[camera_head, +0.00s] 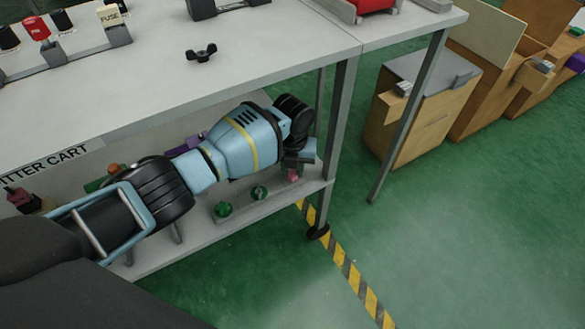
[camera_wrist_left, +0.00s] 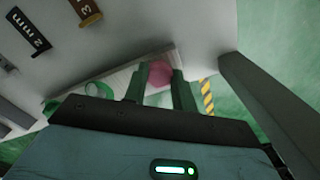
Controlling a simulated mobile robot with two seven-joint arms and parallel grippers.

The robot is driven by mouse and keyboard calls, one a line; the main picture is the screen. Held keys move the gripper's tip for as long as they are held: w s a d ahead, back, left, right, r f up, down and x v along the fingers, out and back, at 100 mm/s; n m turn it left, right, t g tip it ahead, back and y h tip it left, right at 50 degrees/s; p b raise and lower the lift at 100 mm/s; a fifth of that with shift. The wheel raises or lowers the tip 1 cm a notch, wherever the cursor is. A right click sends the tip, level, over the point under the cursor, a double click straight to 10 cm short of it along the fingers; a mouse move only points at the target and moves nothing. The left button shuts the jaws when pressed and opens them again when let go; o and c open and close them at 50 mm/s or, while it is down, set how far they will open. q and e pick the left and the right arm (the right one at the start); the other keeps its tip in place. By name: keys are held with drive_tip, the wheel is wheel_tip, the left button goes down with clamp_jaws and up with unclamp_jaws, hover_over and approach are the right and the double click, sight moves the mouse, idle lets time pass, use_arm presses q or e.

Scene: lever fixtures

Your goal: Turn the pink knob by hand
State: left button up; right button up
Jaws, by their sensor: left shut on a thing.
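The pink knob (camera_head: 293,176) is at the right end of the cart's lower shelf, partly hidden behind my left gripper in the head view. My left gripper (camera_head: 298,170) reaches down to it from above, at the end of my light blue arm. In the left wrist view the round pink knob (camera_wrist_left: 160,74) sits between the two fingers of my left gripper (camera_wrist_left: 160,88), which are shut on it. My right gripper is not in view.
The cart's leg (camera_head: 335,140) stands close on the right. The cart's top (camera_head: 270,50) is above the arm.

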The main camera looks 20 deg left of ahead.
use_arm(q)
drive_tip(key=m, duration=0.3)
drive_tip(key=m+b, duration=0.1)
drive_tip(key=m, duration=0.1)
drive_tip(key=shift+f+m, duration=0.15)
drive_tip(key=shift+m, duration=0.15)
drive_tip(key=m+b, duration=0.2)
drive_tip(key=b, duration=0.1)
drive_tip(key=shift+d+m+b, duration=0.1)
drive_tip(key=shift+m+b, duration=0.5)
drive_tip(key=shift+m, duration=0.2)
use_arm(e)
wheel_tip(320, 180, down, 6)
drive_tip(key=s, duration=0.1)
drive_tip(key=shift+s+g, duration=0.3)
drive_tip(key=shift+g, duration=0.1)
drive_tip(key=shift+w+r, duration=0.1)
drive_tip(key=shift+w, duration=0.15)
use_arm(q)
drive_tip(key=o, duration=1)
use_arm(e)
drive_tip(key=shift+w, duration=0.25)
use_arm(q)
drive_tip(key=shift+r, duration=0.2)
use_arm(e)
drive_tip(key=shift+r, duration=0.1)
